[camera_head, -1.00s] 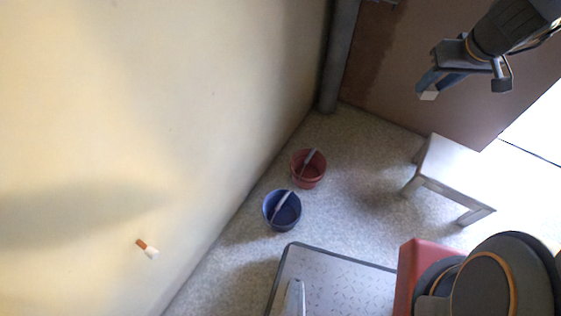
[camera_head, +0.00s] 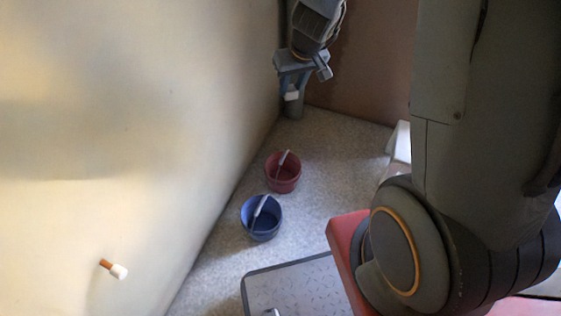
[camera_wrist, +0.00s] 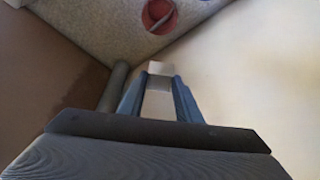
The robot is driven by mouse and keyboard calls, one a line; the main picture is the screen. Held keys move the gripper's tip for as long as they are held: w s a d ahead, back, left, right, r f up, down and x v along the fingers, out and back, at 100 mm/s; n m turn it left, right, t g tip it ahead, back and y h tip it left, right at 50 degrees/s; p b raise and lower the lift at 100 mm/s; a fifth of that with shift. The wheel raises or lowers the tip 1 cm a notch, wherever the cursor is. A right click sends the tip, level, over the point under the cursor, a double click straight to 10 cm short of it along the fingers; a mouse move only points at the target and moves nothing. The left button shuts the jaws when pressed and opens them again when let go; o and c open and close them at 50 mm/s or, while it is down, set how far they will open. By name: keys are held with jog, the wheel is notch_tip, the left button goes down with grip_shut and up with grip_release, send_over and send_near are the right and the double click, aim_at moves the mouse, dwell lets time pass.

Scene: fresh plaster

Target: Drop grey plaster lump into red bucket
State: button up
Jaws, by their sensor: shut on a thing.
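My gripper (camera_head: 290,86) is high in the upper middle of the head view, shut on a small pale grey lump (camera_head: 292,96). The lump also shows between the blue fingertips in the wrist view (camera_wrist: 160,68). The red bucket (camera_head: 283,182) stands upright on the floor near the wall, its handle lying across its open top. It also shows at the top of the wrist view (camera_wrist: 148,20). In the head view the gripper appears above and beyond the bucket; the height between them is hard to judge.
A blue bucket (camera_head: 261,230) stands just nearer than the red one. A grey pipe (camera_head: 292,110) rises in the corner behind my gripper. An orange-and-white object (camera_head: 113,269) is at the plaster wall. A white stool (camera_head: 399,145) is partly hidden by my arm.

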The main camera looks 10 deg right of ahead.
jog(key=w+f+m+h+b, duration=0.15)
jog(key=w+f+b, duration=0.4)
jog(key=f, duration=0.75)
jog(key=w+f+m+b, duration=0.3)
jog(key=f+b, duration=0.6)
jog(key=f, duration=0.5)
jog(key=b, duration=1)
send_over(283, 157)
notch_tip(283, 157, down, 10)
jog(key=shift+f+n, duration=0.25)
jog(key=shift+f, duration=0.15)
jog(key=shift+f+b, duration=0.2)
jog(key=shift+b, duration=0.2)
jog(key=o, duration=1.1)
jog(key=shift+s+r, duration=0.1)
